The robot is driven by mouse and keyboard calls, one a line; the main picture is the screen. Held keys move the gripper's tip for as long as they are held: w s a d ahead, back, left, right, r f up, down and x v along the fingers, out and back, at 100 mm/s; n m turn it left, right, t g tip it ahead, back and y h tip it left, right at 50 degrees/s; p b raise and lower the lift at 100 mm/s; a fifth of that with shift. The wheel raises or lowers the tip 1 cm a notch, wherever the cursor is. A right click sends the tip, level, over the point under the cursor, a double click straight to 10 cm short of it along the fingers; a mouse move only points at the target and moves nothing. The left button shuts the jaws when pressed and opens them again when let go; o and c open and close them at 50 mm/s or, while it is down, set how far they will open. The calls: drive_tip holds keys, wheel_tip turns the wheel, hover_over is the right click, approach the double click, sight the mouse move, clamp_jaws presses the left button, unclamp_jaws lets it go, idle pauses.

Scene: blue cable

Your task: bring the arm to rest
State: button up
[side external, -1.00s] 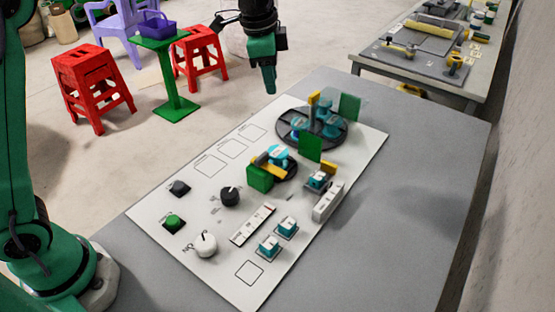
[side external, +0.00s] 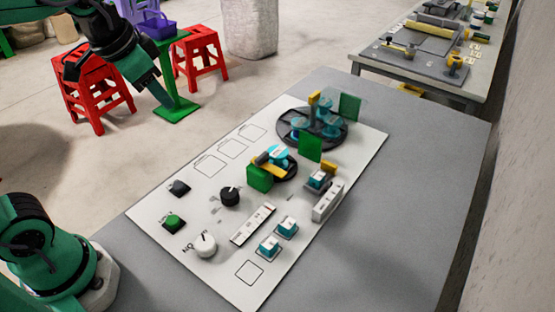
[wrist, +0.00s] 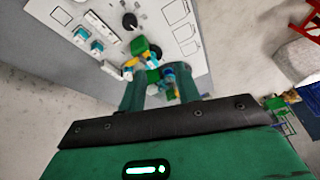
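My arm (side external: 108,35) is raised and folded back at the upper left of the side external view. My gripper (side external: 160,95) hangs tilted in the air there, well left of the white panel (side external: 215,225) and clear of the table. In the wrist view the two green fingers of my gripper (wrist: 160,88) stand apart, with the panel seen beyond them. Nothing shows held between them. No blue cable can be made out.
The panel on the grey table (side external: 405,185) carries knobs, a green button (side external: 173,222), teal blocks and a dark round turntable (side external: 290,135). Red stools (side external: 95,90) and a green stand (side external: 175,80) are on the floor behind my gripper. Another table (side external: 420,65) stands at the back right.

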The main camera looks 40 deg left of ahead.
drive_tip(key=s+a+f+n+t, duration=0.1)
drive_tip(key=s+a+f+n, duration=0.1)
drive_tip(key=s, duration=0.5)
wheel_tip(320, 180, down, 2)
drive_tip(key=shift+s+f+n, duration=0.1)
drive_tip(key=shift+s+n, duration=0.15)
drive_tip(key=shift+n, duration=0.35)
